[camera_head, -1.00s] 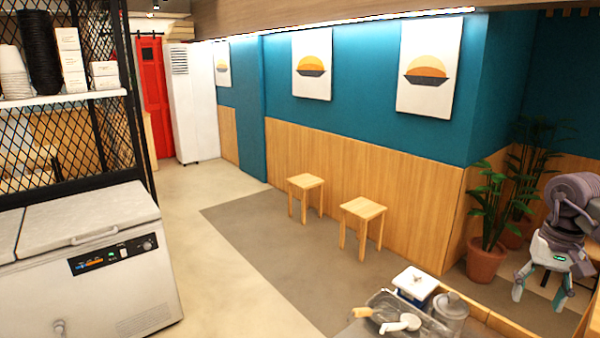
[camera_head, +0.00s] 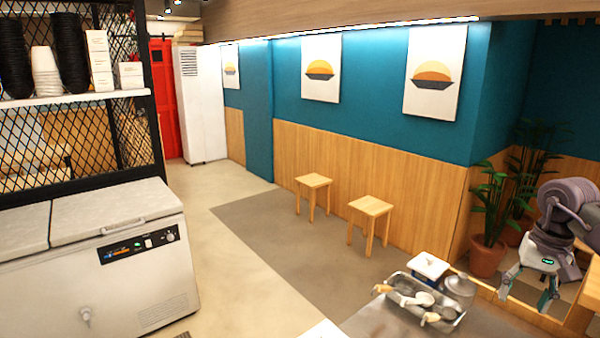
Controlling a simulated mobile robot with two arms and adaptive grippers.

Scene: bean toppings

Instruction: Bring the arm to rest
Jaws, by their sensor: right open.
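My right gripper (camera_head: 527,288) is at the right edge of the head view, hanging with its fingers pointing down. Its fingers are spread and nothing shows between them. It is to the right of a metal tray (camera_head: 457,322) with utensils and appears apart from it. My right arm comes in from the right edge. My left gripper is not in the view.
A counter (camera_head: 375,322) at the bottom bears the tray, a lidded pot (camera_head: 459,288) and a white-topped box (camera_head: 431,266). A potted plant (camera_head: 488,255) stands behind my gripper. Two stools (camera_head: 370,206) and a chest freezer (camera_head: 95,255) stand farther left. The floor between is clear.

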